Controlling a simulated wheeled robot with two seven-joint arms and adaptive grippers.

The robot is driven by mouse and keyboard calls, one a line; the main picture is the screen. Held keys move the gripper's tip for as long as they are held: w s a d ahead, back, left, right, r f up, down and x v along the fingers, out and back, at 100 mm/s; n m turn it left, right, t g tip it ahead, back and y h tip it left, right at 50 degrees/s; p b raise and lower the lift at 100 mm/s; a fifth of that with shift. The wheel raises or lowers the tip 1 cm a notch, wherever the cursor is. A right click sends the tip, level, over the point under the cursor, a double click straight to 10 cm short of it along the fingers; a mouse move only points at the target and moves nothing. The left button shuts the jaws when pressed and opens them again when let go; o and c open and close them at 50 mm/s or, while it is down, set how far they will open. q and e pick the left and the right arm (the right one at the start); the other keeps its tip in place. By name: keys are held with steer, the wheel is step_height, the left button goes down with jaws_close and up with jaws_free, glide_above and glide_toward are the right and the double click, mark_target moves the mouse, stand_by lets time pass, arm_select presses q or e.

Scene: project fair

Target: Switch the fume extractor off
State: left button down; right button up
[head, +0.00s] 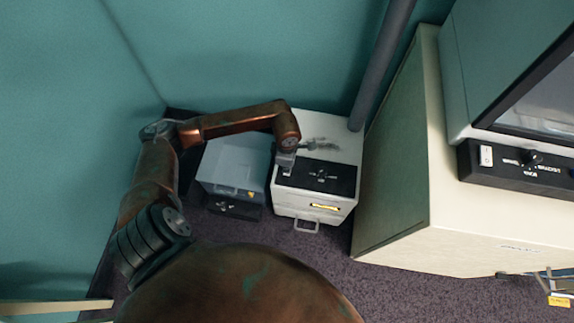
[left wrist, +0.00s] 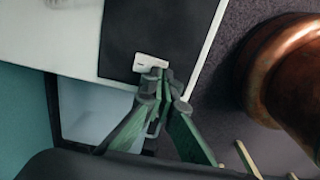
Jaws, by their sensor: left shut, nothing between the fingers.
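The fume extractor looks to be the white box (head: 290,205) on the floor, with a black control panel (head: 318,180) on top. The panel carries a knob and small markings. In the left wrist view, a small white switch (left wrist: 151,63) sits near the corner of the black panel (left wrist: 150,35). My left gripper (head: 285,165) is at the panel's left end, shut and empty. In the left wrist view its fingertips (left wrist: 161,78) are right at the switch and partly cover its lower edge; I cannot tell whether they touch. The switch's position is unclear. My right gripper is out of view.
A grey box (head: 232,165) stands close on the left of the white box. A large cream cabinet (head: 400,160) stands on the right, bearing a unit with a black switch panel (head: 510,165). A grey pipe (head: 382,65) rises behind. Dark carpet (head: 300,245) lies open in front.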

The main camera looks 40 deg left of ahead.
arm_select(q)
steer(key=shift+f, duration=0.1)
stand_by(0.3)
steer(key=shift+f, duration=0.3)
steer(key=shift+f+b, duration=0.15)
steer(key=shift+b, duration=0.15)
